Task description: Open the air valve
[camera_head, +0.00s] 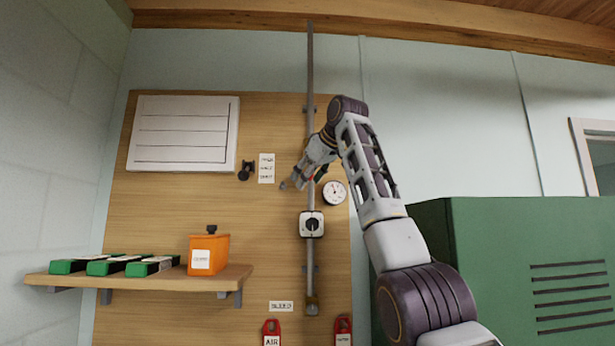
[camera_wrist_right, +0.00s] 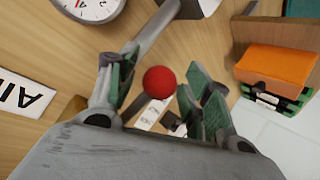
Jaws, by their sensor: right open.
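A red ball-shaped knob (camera_wrist_right: 158,82), apparently the air valve's handle end, sits between the fingers of my right gripper (camera_wrist_right: 160,78) in the wrist view. The fingers stand apart on both sides of it, and I see gaps on both sides. In the head view my right gripper (camera_head: 291,183) is at the vertical grey pipe (camera_head: 310,75), left of the round gauge (camera_head: 334,192). A small bit of red shows beside the gripper there. The valve body is mostly hidden behind the gripper and arm. My left gripper is not in view.
A white "AIR" label (camera_wrist_right: 20,98) is on the board. A shelf (camera_head: 140,278) at lower left holds green boxes (camera_head: 105,265) and an orange container (camera_head: 208,254). A boxed fitting (camera_head: 312,224) is on the pipe below. A green cabinet (camera_head: 530,260) stands at right.

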